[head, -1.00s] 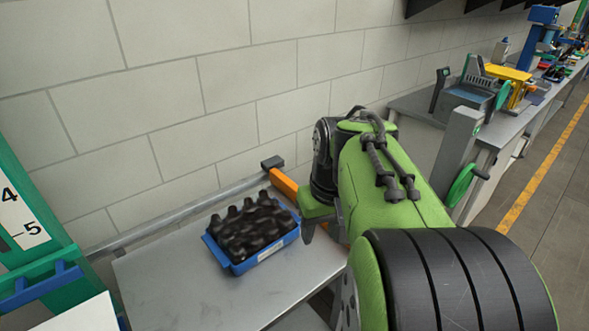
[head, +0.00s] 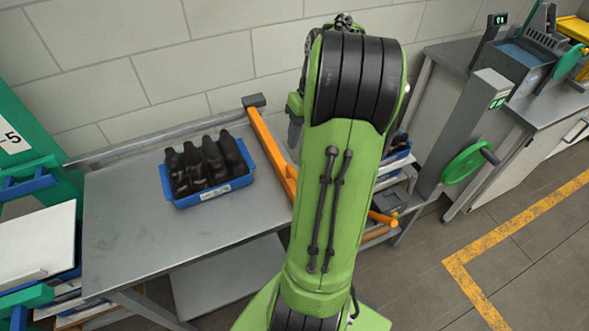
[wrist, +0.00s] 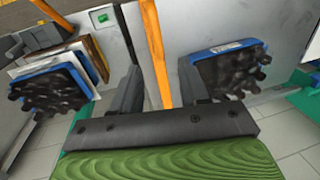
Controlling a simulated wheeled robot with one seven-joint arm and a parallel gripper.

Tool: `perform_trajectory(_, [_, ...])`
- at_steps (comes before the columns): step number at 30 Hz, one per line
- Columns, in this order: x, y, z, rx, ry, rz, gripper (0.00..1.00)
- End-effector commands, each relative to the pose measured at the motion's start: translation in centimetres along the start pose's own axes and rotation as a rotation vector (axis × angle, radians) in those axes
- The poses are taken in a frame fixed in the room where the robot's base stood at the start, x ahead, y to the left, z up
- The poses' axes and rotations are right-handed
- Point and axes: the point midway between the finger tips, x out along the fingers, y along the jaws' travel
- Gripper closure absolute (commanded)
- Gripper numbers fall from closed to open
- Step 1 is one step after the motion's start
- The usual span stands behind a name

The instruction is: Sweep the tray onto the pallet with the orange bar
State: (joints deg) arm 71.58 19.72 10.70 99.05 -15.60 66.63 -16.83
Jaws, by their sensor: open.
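A blue tray (head: 213,196) filled with dark bottles (head: 207,163) sits on the grey table (head: 125,225); it also shows in the wrist view (wrist: 220,48). The orange bar (head: 265,148) slants across the table to the right of this tray, apart from it. In the wrist view, the bar (wrist: 157,45) runs between the two fingers of my gripper (wrist: 158,88). My gripper is open; I cannot tell whether the bar is inside the jaws or beyond them. In the head view my arm hides most of the gripper. The pallet is not clearly identifiable.
Another blue tray of dark bottles (wrist: 50,95) rests on stacked boards (wrist: 92,52) beyond the table's right edge, partly behind my arm. A green handwheel (head: 465,164) on a grey post stands at right. A green rack (head: 60,150) stands at left. The table's left part is clear.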

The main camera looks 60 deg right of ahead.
Motion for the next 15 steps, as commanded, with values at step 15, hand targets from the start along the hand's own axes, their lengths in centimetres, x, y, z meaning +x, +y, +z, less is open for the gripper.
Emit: perform_trajectory(15, [11.3,0.1,0.1,0.001,-0.002,0.0,0.56])
